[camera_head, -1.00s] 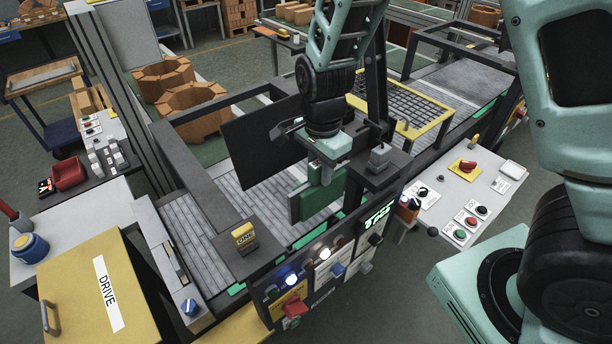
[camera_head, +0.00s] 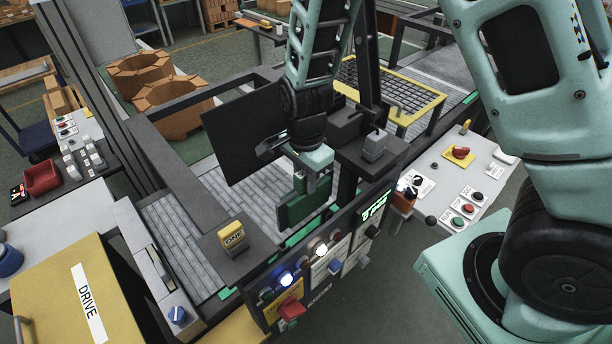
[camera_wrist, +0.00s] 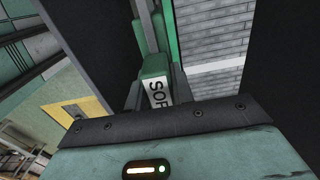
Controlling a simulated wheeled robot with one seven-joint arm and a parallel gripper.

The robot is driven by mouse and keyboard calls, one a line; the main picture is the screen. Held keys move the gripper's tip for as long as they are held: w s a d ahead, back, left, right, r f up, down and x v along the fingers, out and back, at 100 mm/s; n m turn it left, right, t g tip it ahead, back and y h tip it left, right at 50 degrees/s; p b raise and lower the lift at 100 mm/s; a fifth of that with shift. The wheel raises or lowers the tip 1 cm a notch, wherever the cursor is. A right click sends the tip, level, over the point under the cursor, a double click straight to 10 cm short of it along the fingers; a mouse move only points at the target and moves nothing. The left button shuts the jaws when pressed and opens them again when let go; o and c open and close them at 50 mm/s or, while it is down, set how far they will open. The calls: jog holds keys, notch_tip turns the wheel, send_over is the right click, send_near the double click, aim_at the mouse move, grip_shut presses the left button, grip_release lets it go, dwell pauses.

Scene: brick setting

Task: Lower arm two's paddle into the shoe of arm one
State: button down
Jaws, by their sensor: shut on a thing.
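A green paddle (camera_head: 299,207) stands upright over the grey slatted conveyor, behind the control panel. My gripper (camera_head: 313,172) is shut on its upper part from above. In the wrist view the two fingers close on a green handle (camera_wrist: 155,66) with a white label that starts "SOR". A yellow block marked ONE (camera_head: 232,236) stands on the end of a dark grey arm (camera_head: 178,155) left of the paddle. The shoe cannot be made out, and whether the paddle's lower edge touches anything cannot be told.
A large dark panel (camera_head: 235,145) stands just left of my gripper. A dark bracket with a grey knob (camera_head: 374,145) is close on the right. The control panel (camera_head: 315,265) with lit buttons lies in front. A yellow mesh frame (camera_head: 395,92) is behind.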

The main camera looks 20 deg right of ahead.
aim_at(306, 216)
jog(key=shift+f+b, duration=2.15)
jog(key=shift+f, duration=0.75)
jog(key=shift+f+b, duration=2.45)
jog(key=shift+f, duration=1.6)
jog(key=c, duration=1.1)
grip_release()
notch_tip(306, 216, up, 18)
jog(key=shift+f+b, duration=0.25)
jog(key=shift+b, duration=0.25)
